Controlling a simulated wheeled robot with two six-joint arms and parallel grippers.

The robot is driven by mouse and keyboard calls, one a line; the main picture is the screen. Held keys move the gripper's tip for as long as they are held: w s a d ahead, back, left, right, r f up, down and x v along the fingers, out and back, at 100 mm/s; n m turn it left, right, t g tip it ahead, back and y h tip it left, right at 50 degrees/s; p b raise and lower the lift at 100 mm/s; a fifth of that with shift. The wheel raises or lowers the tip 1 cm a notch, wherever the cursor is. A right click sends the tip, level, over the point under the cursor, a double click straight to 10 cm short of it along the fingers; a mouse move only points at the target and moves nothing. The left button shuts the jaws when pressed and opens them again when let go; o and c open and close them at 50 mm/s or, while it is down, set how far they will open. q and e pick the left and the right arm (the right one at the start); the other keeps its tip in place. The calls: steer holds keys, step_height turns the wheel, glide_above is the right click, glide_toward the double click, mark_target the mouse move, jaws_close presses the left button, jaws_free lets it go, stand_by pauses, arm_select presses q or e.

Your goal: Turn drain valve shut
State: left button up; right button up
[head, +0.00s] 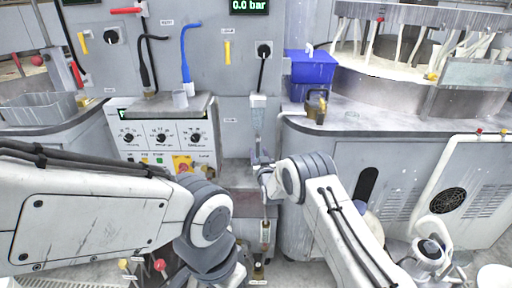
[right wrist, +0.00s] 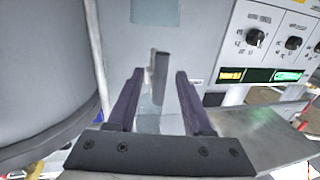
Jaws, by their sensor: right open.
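My right gripper (head: 262,165) is in front of the grey cabinet wall, below a clear hanging cylinder (head: 257,112). The right wrist view shows its two dark fingers (right wrist: 158,95) spread apart. A dark grey upright lever-like piece (right wrist: 160,72) shows between the fingers, with no clear contact on either side. It may be the drain valve's handle, but I cannot tell for sure.
A control box with knobs (head: 160,138) stands left of the right gripper; its knob panel (right wrist: 270,40) is at the right of the wrist view. A blue bin (head: 310,75) and a brass-coloured fitting (head: 316,105) sit on the right counter (head: 350,118). My left forearm fills the lower left.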

steer(key=shift+w+a, duration=0.25)
steer(key=shift+w, duration=0.9)
steer(key=shift+w+a, duration=0.2)
steer(key=shift+w, duration=0.9)
steer(key=shift+c, duration=0.3)
jaws_close()
